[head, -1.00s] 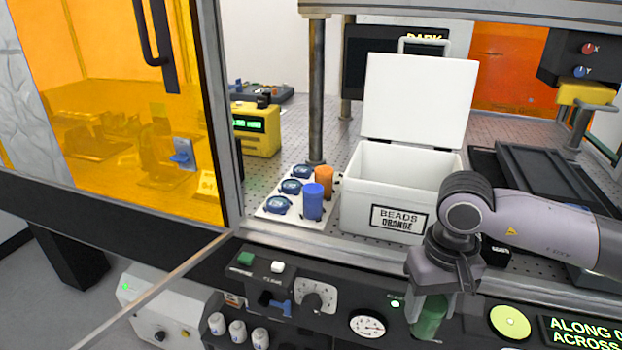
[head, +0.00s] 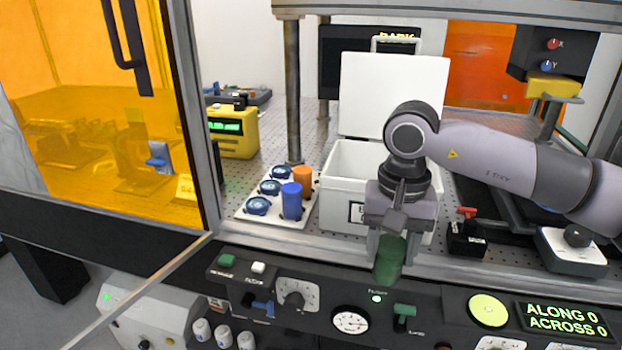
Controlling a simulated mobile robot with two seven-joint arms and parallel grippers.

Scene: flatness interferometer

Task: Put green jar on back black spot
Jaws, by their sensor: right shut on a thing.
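My right gripper (head: 386,240) points down and is shut on the green jar (head: 389,262). The jar hangs slightly tilted over the front edge of the bench, above the control panel. A white board (head: 275,215) lies on the bench to the left of the white box. A blue jar (head: 291,201) and an orange jar (head: 303,178) stand on its right side, the orange one behind. Round blue dishes (head: 269,187) line its left side. Dark marks show beside the jars, but I cannot clearly make out a bare back black spot. My left gripper is out of view.
The open white box (head: 345,185) with its raised lid (head: 395,90) stands right of the board, partly behind my right arm. A metal post (head: 293,90) rises just behind the board. An orange glass door (head: 100,120) is at the left.

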